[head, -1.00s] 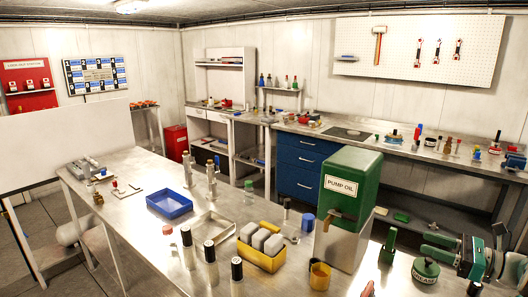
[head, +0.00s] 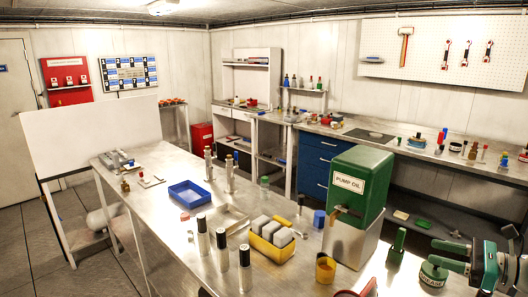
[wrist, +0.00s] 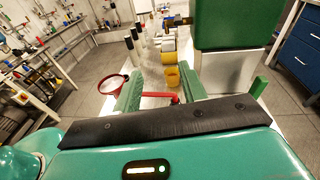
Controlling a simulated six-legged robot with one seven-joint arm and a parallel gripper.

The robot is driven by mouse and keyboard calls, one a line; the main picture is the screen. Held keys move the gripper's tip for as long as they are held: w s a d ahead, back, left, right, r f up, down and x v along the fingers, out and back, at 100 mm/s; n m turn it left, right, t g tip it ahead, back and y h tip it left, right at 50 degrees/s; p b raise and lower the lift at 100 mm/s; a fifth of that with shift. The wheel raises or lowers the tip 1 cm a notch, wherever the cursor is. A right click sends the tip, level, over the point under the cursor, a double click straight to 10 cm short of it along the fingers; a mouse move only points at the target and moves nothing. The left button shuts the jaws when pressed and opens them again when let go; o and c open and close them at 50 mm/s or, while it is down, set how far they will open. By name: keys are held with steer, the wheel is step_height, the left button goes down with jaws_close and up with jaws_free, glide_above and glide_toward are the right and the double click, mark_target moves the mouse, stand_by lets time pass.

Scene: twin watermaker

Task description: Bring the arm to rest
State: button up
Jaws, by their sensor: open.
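My gripper (head: 438,253) is at the lower right of the head view, above the bench's right end, with its fingers pointing left. In the wrist view, two green fingers (wrist: 160,92) stand apart, and I see nothing held between them. A red-rimmed magnifier (wrist: 112,85) lies beyond the fingers, its red handle partly hidden by them. Yellow cups (wrist: 172,80) stand farther on. A green grease tin (head: 433,274) is close to my fingers in the head view; I cannot tell whether they touch.
The steel bench (head: 160,163) holds a green pump oil dispenser (head: 357,185), a yellow bin (head: 268,248) of grey blocks, a blue tray (head: 190,194) and several black-capped bottles (head: 222,247). A green upright part (head: 397,246) stands near my gripper.

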steer(key=s+a+n+g+h, duration=0.25)
steer(key=a+n+g, duration=0.5)
steer(key=a, duration=1.15)
steer(key=s+a+f+n+t+h, duration=0.1)
steer(key=s+a+n+t+h, duration=0.1)
steer(key=s+a+n+h, duration=0.8)
steer(key=s+n, duration=0.2)
steer(key=n, duration=0.6)
steer(key=shift+a+f, duration=0.35)
steer(key=shift+a, duration=0.05)
